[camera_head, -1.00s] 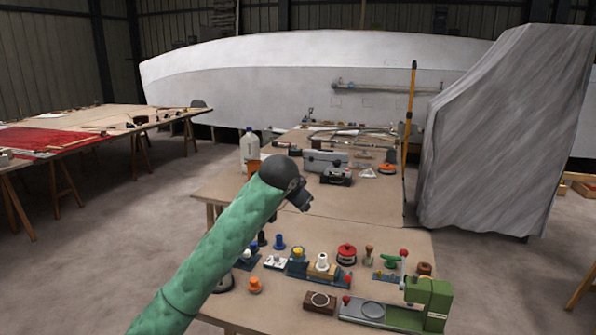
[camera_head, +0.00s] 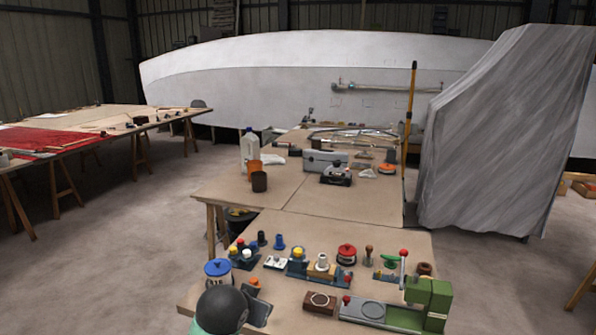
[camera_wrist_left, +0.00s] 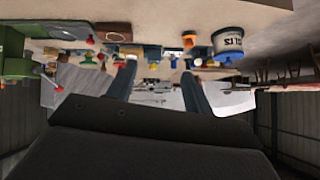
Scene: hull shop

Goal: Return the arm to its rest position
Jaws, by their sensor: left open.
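My left arm shows only at the bottom of the head view, as a black joint over a green sleeve. My left gripper (camera_head: 258,306) is a dark shape just right of that joint, low over the near left part of the workbench (camera_head: 330,240). In the left wrist view, which is upside down, the two fingers of my left gripper (camera_wrist_left: 158,66) stand apart with nothing held between them. My right gripper is in neither view.
A blue-lidded tub (camera_head: 218,272) stands close beside my left arm at the bench's left edge. Several small fittings, a wooden block (camera_head: 320,302) and a green machine (camera_head: 428,300) stand on the near bench.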

